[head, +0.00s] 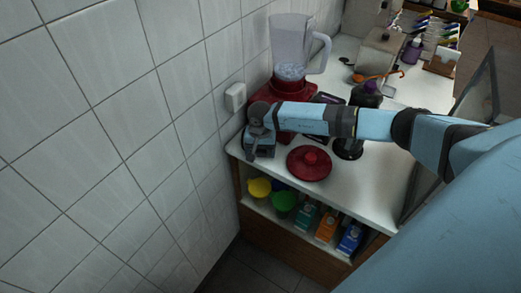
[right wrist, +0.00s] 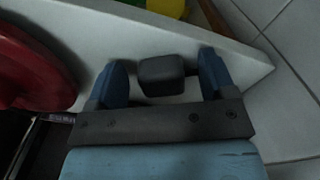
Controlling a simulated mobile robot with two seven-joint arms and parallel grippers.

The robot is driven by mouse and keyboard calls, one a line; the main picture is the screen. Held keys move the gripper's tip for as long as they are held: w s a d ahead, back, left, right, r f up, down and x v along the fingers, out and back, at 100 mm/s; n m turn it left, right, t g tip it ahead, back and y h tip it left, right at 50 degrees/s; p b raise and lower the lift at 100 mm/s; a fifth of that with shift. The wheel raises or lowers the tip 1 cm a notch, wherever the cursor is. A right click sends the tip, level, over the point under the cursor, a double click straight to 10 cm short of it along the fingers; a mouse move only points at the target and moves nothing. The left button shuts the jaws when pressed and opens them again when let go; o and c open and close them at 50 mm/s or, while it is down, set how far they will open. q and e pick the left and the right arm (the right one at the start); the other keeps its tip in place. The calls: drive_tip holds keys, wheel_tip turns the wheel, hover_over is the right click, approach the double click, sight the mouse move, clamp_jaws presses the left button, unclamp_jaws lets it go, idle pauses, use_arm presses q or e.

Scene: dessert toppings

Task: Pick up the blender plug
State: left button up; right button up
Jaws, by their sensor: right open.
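The blender plug (right wrist: 162,76) is a small dark block on the white counter near its corner, seen in the right wrist view. My right gripper (right wrist: 162,68) is open, with one blue finger on each side of the plug and a narrow gap on each side. In the head view my right gripper (head: 260,148) points down at the counter's near left corner and hides the plug. The blender (head: 290,48) stands behind it, with a clear jug on a red base. Its cord cannot be made out. My left gripper is not in view.
A white wall socket (head: 235,97) is on the tiled wall to the left. A red lid (head: 309,163) lies right of my gripper. A dark purple bottle (head: 366,95) stands beyond my arm. Bowls and cartons (head: 327,227) fill the shelf below the counter (head: 375,190).

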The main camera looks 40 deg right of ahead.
drive_tip(key=c, duration=1.1)
drive_tip(key=shift+o, duration=0.2)
drive_tip(key=shift+r, duration=0.1)
